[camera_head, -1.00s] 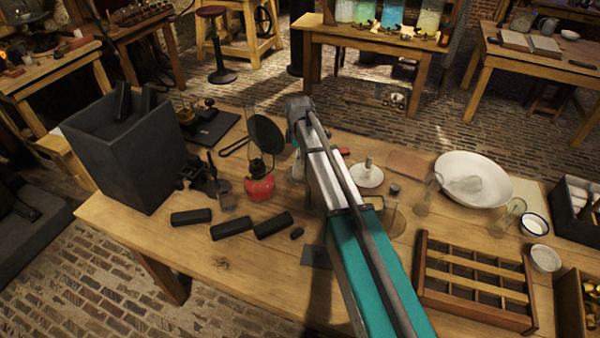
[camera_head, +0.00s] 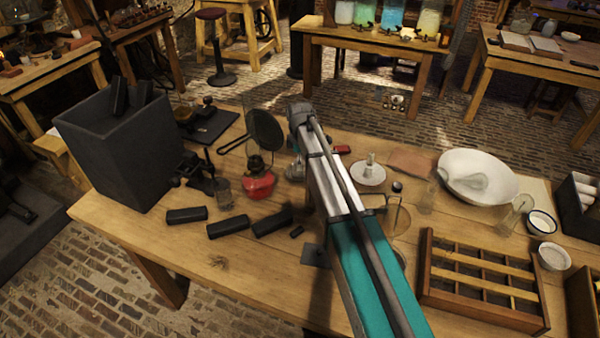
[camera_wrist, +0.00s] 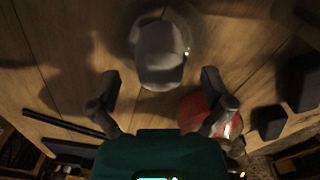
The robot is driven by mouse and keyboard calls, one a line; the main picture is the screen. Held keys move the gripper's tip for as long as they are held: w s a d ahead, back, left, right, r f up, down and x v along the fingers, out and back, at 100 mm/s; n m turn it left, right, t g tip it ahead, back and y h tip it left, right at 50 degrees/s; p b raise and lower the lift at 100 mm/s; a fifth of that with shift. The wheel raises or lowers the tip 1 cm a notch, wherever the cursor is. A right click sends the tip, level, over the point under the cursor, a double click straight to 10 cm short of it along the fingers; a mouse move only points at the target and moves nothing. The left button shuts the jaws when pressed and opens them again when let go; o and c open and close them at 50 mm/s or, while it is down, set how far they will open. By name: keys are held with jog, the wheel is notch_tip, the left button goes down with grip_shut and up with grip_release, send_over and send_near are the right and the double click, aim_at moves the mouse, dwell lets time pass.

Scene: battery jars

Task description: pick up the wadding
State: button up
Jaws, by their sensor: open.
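A pale grey-white rounded lump, which looks like the wadding (camera_wrist: 158,58), lies ahead of my gripper in the wrist view. A faint clear glass rim (camera_wrist: 190,28) shows around its upper part; whether it sits inside or behind the glass I cannot tell. My gripper (camera_wrist: 160,76) is open and empty, with one finger on each side below the lump, apart from it. In the head view my arm hides most of this spot, and I cannot make out the wadding or the fingers there.
A red lamp (camera_head: 259,184) stands close by; in the wrist view it shows (camera_wrist: 196,110) behind the right finger. Black blocks (camera_head: 228,227) lie in front. A dark round-headed tool (camera_head: 264,130) is behind. A white bowl (camera_head: 458,165) and divided wooden tray (camera_head: 425,270) are right.

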jog(key=shift+f+b, duration=0.3)
jog(key=shift+f, duration=0.2)
dwell(0.3)
jog(key=c, duration=0.9)
